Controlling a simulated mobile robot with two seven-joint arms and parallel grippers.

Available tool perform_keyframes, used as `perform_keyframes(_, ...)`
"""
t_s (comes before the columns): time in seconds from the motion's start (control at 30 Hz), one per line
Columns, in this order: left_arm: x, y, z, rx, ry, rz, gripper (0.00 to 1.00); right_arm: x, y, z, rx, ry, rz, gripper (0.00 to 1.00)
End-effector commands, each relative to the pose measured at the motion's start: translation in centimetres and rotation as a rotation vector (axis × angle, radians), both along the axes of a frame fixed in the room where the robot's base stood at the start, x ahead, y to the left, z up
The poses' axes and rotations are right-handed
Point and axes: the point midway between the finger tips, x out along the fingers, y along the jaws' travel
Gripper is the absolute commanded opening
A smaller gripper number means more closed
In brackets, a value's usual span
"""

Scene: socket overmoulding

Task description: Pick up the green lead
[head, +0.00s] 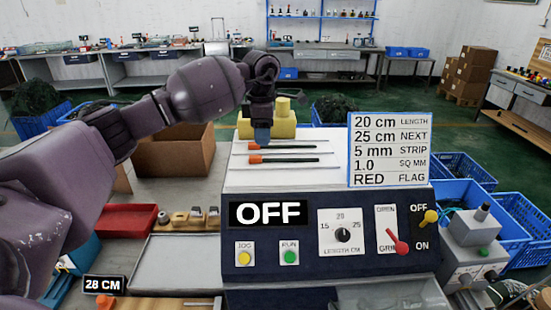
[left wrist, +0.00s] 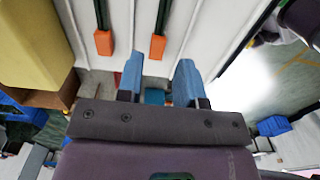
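Two dark green leads with orange ends lie side by side on the white top of the machine. In the head view the far lead (head: 290,147) and the near lead (head: 290,160) run left to right, orange ends at the left. In the left wrist view one lead (left wrist: 102,14) is left of the fingers. The other (left wrist: 163,14) has its orange end in line with the gap between them. My left gripper (head: 262,140) is over the leads' orange ends. Its blue fingers (left wrist: 158,80) are apart and empty in the left wrist view. My right gripper is not in view.
The machine's front panel (head: 268,285) reads OFF and carries knobs and levers. A sign (head: 389,150) stands right of the leads. Yellow blocks (head: 284,122) stand behind them. A cardboard box (head: 175,157) and a red tray (head: 126,218) are at the left.

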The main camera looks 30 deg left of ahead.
Motion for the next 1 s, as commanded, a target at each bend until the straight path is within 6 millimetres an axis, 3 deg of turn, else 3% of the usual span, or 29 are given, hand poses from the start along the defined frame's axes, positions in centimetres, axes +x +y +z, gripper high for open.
perform_keyframes(0.27, -0.2, 0.2, -1.8, -0.002, 0.003, 0.0, 0.34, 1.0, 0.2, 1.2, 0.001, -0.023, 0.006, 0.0)
perform_keyframes(0.6, -0.5, 0.6, -5.8, -0.002, 0.001, 0.0, 0.34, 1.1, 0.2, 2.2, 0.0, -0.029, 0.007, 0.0)
perform_keyframes(0.9, -0.5, 0.6, -6.2, -0.001, -0.001, 0.0, 0.34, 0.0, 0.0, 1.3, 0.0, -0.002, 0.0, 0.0)
perform_keyframes(1.0, -0.5, 0.6, -6.2, -0.001, -0.001, 0.0, 0.19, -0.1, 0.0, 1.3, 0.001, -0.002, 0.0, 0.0)
